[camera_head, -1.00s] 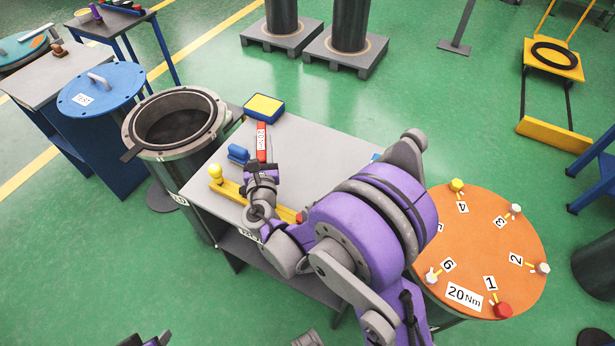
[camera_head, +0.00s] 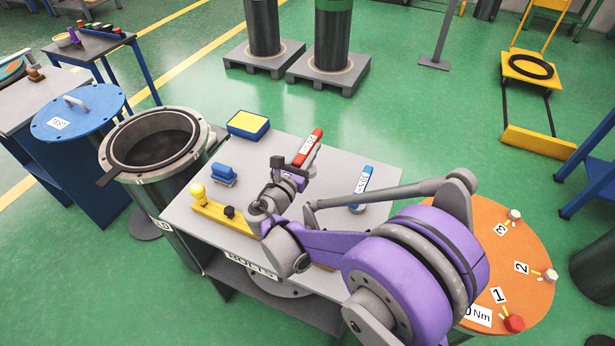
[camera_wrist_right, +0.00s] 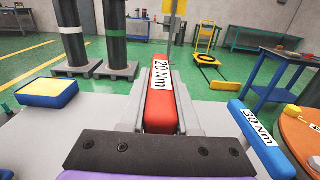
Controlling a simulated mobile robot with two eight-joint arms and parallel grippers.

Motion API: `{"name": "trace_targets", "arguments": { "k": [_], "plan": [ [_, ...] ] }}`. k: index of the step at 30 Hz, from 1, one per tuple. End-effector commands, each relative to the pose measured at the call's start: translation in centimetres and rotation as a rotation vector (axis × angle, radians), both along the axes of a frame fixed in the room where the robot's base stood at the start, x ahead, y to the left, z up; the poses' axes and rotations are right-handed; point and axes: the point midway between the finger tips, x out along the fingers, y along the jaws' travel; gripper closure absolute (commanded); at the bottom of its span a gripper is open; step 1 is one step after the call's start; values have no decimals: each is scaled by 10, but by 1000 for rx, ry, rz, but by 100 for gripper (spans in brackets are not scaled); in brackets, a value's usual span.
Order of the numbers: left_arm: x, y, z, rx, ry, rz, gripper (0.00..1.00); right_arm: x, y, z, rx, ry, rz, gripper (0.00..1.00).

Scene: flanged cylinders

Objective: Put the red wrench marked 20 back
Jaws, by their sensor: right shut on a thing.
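The red wrench (camera_head: 309,146), with a white 20 Nm label, is in my right gripper (camera_head: 296,172) over the far part of the grey table (camera_head: 266,152). In the right wrist view the red wrench (camera_wrist_right: 160,112) lies between the two grey fingers of the right gripper (camera_wrist_right: 161,85), label up and pointing away from me. I cannot tell whether it touches the table. My left gripper is not in view.
A blue box with a yellow top (camera_head: 248,124), a small blue object (camera_head: 223,174) and a yellow holder (camera_head: 222,212) are on the table's left. An open flanged cylinder (camera_head: 116,155) stands left of the table. An orange round top (camera_head: 530,251) with numbered bolts is at the right.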

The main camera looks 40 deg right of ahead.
Motion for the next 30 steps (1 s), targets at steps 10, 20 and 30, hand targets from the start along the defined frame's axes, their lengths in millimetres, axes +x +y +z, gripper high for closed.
{"name": "trace_targets", "arguments": {
  "k": [10,20,30],
  "plan": [
    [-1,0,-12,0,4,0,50,1,0,-47,-1,0,1,100],
    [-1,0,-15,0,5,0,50,0,0,-64,-1,0,1,100],
    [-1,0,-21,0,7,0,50,0,0,-70,0,0,1,65]
  ]
}}
